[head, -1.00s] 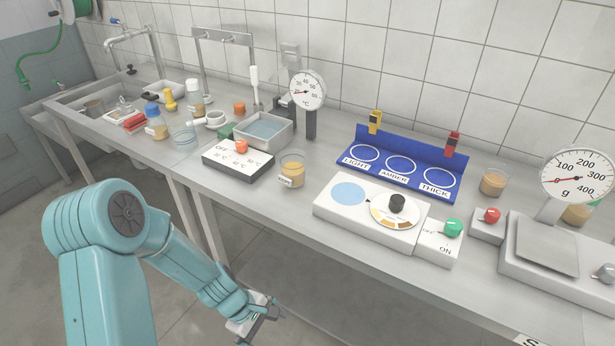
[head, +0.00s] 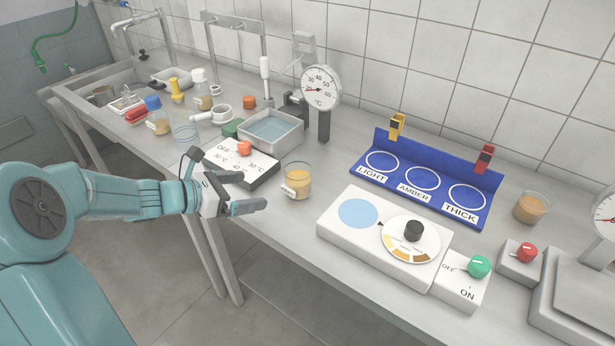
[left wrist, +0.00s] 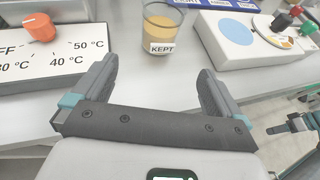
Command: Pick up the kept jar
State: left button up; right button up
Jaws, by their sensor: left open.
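The kept jar (head: 297,182) is a clear glass with amber contents and a white tag. It stands upright near the front edge of the steel bench. In the left wrist view the gripper (left wrist: 158,80) is open and empty.
The heater box (head: 243,161) with an orange knob stands left of the jar, with a water bath (head: 271,133) behind it. A white viewer box with a dial (head: 372,240) is at the right. A blue rack (head: 425,190) stands behind that box.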

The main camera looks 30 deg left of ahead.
aim_at(285, 184)
pick_arm(q)
jog(key=shift+w, duration=0.2)
jog(key=x, duration=0.9)
jog(key=shift+w+d+f, duration=0.1)
jog(key=shift+w, duration=0.15)
jog(key=x, duration=0.5)
jog(key=shift+w+d+f, duration=0.1)
jog(key=shift+w+f, duration=0.1)
jog(key=shift+f, duration=0.3)
jog(key=c, duration=1)
jog(key=shift+c, duration=0.5)
jog(key=shift+r, duration=0.2)
